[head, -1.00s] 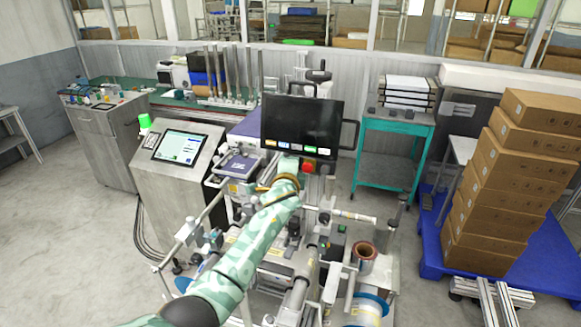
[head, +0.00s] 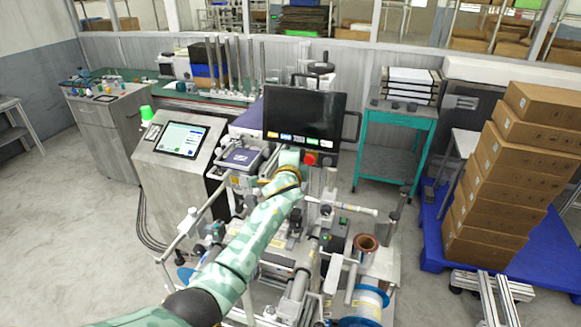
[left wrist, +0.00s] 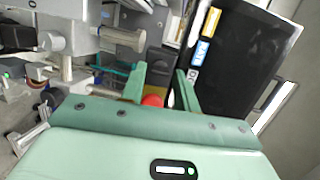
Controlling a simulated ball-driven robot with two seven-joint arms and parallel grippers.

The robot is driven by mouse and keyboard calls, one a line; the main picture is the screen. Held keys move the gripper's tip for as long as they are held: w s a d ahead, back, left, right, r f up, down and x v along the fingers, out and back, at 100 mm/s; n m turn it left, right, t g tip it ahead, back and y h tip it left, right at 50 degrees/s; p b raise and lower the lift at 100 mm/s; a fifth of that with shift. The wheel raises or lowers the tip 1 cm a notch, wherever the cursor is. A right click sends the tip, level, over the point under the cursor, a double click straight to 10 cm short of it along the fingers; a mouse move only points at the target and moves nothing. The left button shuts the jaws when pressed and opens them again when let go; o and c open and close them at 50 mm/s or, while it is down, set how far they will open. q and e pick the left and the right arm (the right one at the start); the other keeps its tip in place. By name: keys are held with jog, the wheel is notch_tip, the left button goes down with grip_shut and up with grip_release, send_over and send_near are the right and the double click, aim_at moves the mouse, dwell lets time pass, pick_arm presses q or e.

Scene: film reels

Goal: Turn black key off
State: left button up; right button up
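A red button (head: 310,159) sits just below the dark monitor (head: 305,115) of the machine. A small dark part (head: 329,160) is right of the button; I cannot tell whether it is the black key. My left gripper (head: 297,158) is at the panel beside the red button, its fingertips mostly hidden in the head view. In the left wrist view the left gripper (left wrist: 162,82) is open, with its two green fingers apart. The red button (left wrist: 152,100) shows between them, low and partly covered by the gripper body. My right gripper is in neither view.
The monitor (left wrist: 235,60) is close to the right finger in the left wrist view. Metal rods and rollers (head: 345,209) lie below the panel. A control console (head: 178,140) stands left, a teal cart (head: 395,124) right, and stacked boxes (head: 515,160) farther right.

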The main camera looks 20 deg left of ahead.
pick_arm(q)
jog(key=v, duration=1.6)
jog(key=shift+p, duration=0.3)
jog(key=shift+s+f, duration=0.1)
